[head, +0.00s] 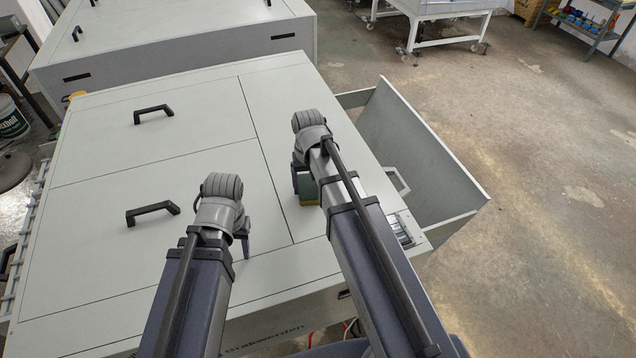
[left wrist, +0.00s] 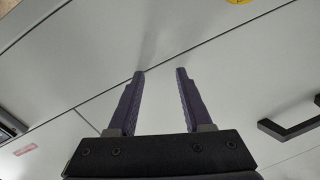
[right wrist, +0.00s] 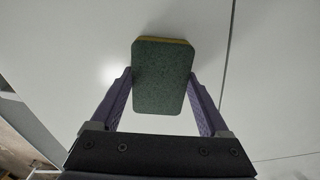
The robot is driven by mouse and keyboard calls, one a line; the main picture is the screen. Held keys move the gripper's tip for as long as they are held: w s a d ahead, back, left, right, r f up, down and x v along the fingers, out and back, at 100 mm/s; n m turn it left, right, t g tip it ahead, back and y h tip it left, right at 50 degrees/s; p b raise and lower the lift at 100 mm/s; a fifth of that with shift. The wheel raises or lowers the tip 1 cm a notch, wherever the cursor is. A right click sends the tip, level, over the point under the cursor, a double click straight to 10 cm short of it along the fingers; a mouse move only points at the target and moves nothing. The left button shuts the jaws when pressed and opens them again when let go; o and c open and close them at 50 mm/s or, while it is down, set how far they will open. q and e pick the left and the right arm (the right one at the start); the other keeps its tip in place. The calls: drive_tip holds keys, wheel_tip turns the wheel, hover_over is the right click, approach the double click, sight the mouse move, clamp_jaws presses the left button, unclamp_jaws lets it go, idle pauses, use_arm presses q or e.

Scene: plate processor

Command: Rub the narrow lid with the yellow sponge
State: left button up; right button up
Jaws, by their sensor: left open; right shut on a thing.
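The narrow lid (head: 275,100) is the pale grey panel on the right side of the machine top, bounded on its left by a dark seam. It also fills much of the right wrist view (right wrist: 80,45). My right gripper (head: 307,180) is over this lid, shut on the sponge (right wrist: 160,85). The sponge has a green face towards the wrist camera and a yellow layer behind it. In the head view the sponge (head: 309,194) is partly hidden by my arm. I cannot tell whether it touches the lid. My left gripper (left wrist: 160,73) is open and empty above the machine top, left of the seam.
Two wide lids with black handles (head: 153,114) (head: 153,212) lie left of the seam. An open drawer (head: 425,150) sticks out on the machine's right side. Another grey machine (head: 190,48) stands behind. The floor at the right is clear.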

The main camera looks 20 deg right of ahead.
drive_tip(key=shift+a, duration=0.3)
use_arm(q)
drive_tip(key=shift+s+f, duration=0.1)
drive_tip(key=shift+s, duration=0.05)
use_arm(e)
drive_tip(key=shift+w+d, duration=0.1)
drive_tip(key=shift+w, duration=1.25)
use_arm(q)
drive_tip(key=shift+a, duration=0.1)
use_arm(e)
drive_tip(key=shift+w+d, duration=0.15)
drive_tip(key=shift+d, duration=1.75)
drive_tip(key=shift+d, duration=1.75)
